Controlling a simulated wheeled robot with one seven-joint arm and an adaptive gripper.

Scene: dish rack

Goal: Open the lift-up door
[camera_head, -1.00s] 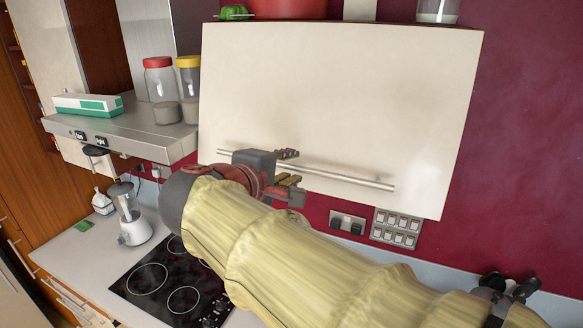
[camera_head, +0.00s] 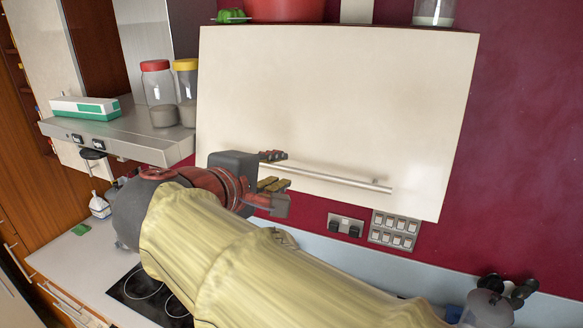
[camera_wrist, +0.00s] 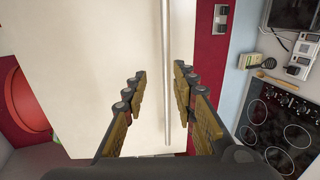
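The lift-up door (camera_head: 330,100) is a cream panel on a wall cabinet, and it looks closed. Its long silver bar handle (camera_head: 340,180) runs along the lower edge. My gripper (camera_head: 272,172) is in front of the left part of the handle, with its fingers pointing right. In the wrist view my gripper (camera_wrist: 157,92) is open, its two fingers wide apart. The handle (camera_wrist: 166,75) passes between the finger directions, nearer the right finger, against the door (camera_wrist: 110,60). I cannot tell whether any finger touches it. My arm hides part of the handle's left end.
A steel range hood (camera_head: 125,130) with jars and a green-white box stands left of the door. A red bowl (camera_head: 285,10) and a glass jar (camera_head: 434,12) sit above the cabinet. The hob (camera_wrist: 280,130) and wall sockets (camera_head: 397,229) are below.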

